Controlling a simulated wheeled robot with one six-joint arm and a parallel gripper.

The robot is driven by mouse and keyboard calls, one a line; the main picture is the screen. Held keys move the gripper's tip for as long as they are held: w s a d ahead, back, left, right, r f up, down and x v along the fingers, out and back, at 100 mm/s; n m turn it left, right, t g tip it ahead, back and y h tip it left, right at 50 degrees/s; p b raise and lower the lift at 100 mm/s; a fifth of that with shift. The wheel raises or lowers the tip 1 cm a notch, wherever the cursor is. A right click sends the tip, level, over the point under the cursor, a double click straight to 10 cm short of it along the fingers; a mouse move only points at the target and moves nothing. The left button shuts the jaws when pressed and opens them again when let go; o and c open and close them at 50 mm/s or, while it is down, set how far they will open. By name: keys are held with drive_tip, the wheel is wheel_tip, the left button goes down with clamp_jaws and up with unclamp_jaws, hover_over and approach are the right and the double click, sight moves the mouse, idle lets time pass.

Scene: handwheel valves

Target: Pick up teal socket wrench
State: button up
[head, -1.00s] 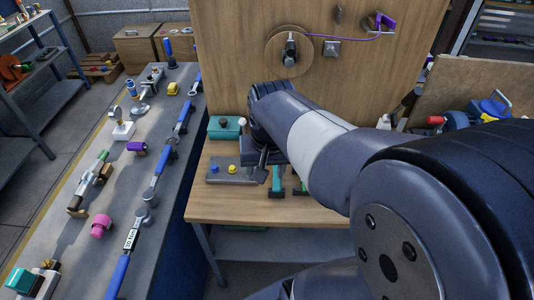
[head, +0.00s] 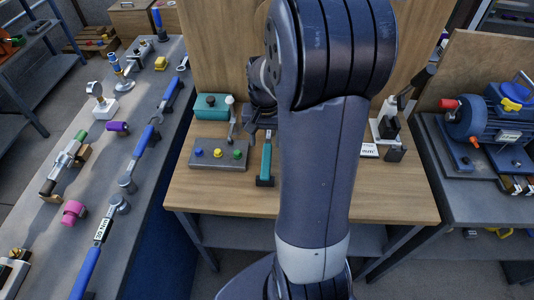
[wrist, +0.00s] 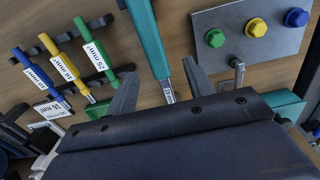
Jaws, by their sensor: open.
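The teal socket wrench (head: 266,155) lies on the wooden bench, its near end at a small black holder (head: 265,181). In the wrist view its teal handle (wrist: 148,35) runs down between my fingers, with a white label below; its lower end is hidden behind my gripper. My gripper (wrist: 160,68) is open, one finger on each side of the wrench, with no visible grip on it. In the head view my gripper (head: 262,115) is at the wrench's far end, partly hidden by my arm.
Green (wrist: 257,27), yellow (wrist: 214,38) and blue (wrist: 296,17) bolts stand on a grey plate beside the wrench. Green (wrist: 96,54), yellow (wrist: 55,57) and blue (wrist: 35,68) labelled wrenches lie in black holders on the other side. A teal box (head: 212,107) stands behind the plate.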

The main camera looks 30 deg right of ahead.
sight(267, 152)
drive_tip(key=f, duration=0.4)
drive_tip(key=shift+s+d+f, duration=0.1)
drive_tip(key=shift+s+f, duration=0.1)
drive_tip(key=shift+f, duration=0.2)
drive_tip(key=shift+c, duration=0.5)
clamp_jaws()
